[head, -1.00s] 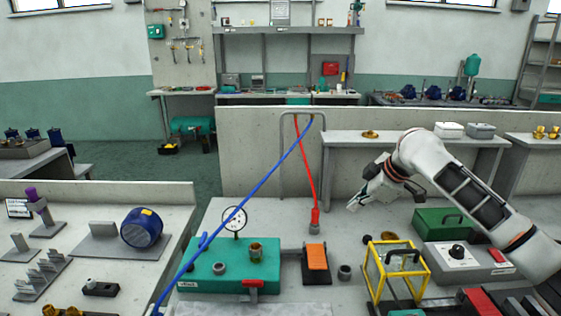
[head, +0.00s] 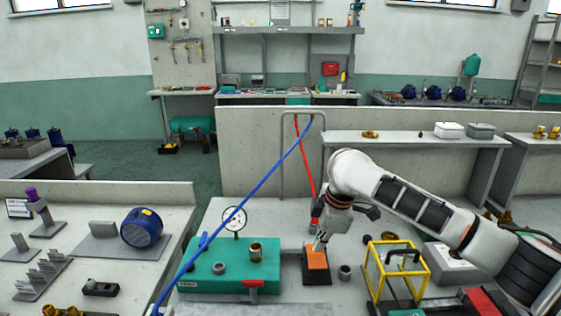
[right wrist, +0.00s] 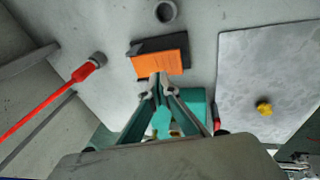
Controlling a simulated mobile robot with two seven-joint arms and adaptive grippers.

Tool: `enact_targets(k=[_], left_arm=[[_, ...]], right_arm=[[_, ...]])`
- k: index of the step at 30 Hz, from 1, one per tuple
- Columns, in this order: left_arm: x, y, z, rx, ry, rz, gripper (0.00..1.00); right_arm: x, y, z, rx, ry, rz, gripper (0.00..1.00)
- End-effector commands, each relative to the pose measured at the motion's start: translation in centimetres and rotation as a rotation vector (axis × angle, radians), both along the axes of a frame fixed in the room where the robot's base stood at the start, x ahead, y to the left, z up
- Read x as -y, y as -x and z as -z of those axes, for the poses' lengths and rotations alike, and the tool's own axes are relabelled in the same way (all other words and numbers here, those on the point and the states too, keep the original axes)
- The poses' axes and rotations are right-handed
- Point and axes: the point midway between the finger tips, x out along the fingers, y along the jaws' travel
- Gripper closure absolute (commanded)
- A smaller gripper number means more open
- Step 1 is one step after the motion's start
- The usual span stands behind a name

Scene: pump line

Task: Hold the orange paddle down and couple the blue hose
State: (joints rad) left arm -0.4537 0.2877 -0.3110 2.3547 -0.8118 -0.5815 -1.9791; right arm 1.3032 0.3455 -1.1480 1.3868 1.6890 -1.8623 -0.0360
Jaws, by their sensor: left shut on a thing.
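The orange paddle (head: 317,260) sits on a dark base on the bench; it also shows in the right wrist view (right wrist: 172,64). My right gripper (head: 318,242) points down over it. In the right wrist view its fingertips (right wrist: 160,77) are together at the paddle's near edge; I cannot tell whether they touch it. The blue hose (head: 248,192) runs from the grey hoop down left across the teal box to the picture's bottom edge, where its end is out of sight. My left gripper is not in view. The teal box (head: 205,281) carries a brass fitting (head: 255,251) and a grey fitting (head: 219,268).
A red hose (head: 306,165) hangs from the grey hoop (head: 282,150) behind the paddle. A yellow frame (head: 372,272) and a small grey ring (head: 345,271) stand right of it. A gauge (head: 234,220) rises behind the teal box. A blue motor (head: 142,228) is on the left bench.

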Motion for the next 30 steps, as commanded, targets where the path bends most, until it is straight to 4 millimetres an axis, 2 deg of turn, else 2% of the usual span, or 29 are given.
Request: enact_targets(k=[3, 9, 30], left_arm=[[0.0, 0.0, 0.0, 0.001, 0.0, 0.0, 1.0], [0.0, 0.0, 0.0, 0.001, 0.0, 0.0, 1.0], [0.0, 0.0, 0.0, 0.001, 0.0, 0.0, 1.0]], right_arm=[[0.0, 0.0, 1.0, 0.0, 0.0, 0.0, 1.0], [0.0, 0.0, 1.8, 0.0, 0.0, 0.0, 1.0], [0.0, 0.0, 1.8, 0.001, -0.001, 0.0, 1.0]])
